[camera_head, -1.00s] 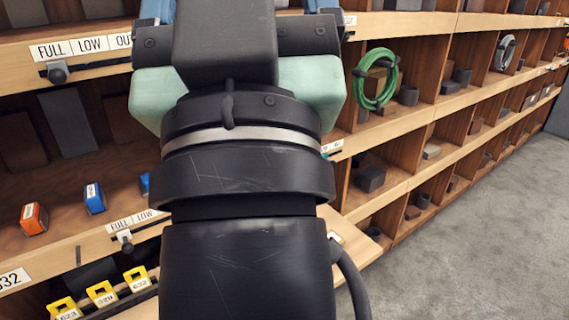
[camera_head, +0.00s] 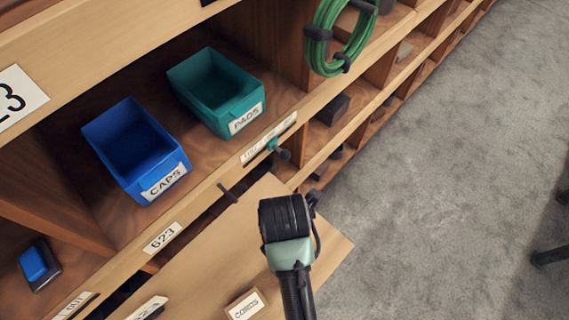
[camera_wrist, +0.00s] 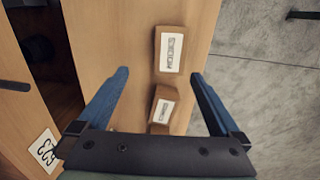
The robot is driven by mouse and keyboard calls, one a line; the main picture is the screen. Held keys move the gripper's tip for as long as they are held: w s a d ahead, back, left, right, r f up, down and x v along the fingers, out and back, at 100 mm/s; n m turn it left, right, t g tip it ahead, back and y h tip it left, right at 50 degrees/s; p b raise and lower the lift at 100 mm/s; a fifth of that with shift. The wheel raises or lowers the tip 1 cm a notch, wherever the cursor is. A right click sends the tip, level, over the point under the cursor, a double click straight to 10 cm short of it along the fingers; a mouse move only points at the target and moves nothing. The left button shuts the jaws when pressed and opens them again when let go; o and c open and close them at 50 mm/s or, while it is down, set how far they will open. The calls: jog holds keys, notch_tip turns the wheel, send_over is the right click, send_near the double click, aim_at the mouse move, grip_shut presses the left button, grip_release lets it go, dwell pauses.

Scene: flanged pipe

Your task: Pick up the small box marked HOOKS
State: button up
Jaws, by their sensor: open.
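In the wrist view my gripper (camera_wrist: 160,73) is open and empty, its two blue fingers spread over a light wooden board. A small brown box (camera_wrist: 170,50) with a white label lies just beyond the fingertips, roughly midway between them; its label is rotated and seems to read HOOKS. A second small labelled box (camera_wrist: 163,106) lies between the fingers, nearer the palm, its word unclear. A third brown box (camera_wrist: 159,129) is partly hidden by my gripper. In the head view my arm hides the fingers; one small box (camera_head: 246,304) has a label that looks like CORDS.
The board (camera_head: 200,262) juts out from the shelving. A blue bin marked CAPS (camera_head: 138,150) and a teal bin marked PADS (camera_head: 217,93) stand on the shelf above it. A green coil (camera_head: 340,38) hangs at the upper right. Open grey floor (camera_head: 430,170) lies to the right.

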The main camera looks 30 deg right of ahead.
jog(key=f, duration=0.2)
jog(key=s+f, duration=0.1)
jog(key=f, duration=0.4)
jog(key=shift+s+a+f, duration=0.1)
jog(key=shift+s+f, duration=0.1)
jog(key=shift+f, duration=0.05)
jog(key=f, duration=0.2)
jog(key=d+f, duration=0.1)
jog(key=f, duration=0.1)
jog(key=shift+d+f+p, duration=0.2)
jog(key=shift+f+p, duration=0.2)
jog(key=shift+f, duration=0.45)
jog(key=c, duration=1.6)
jog(key=shift+w+r, duration=0.1)
jog(key=shift+r, duration=0.05)
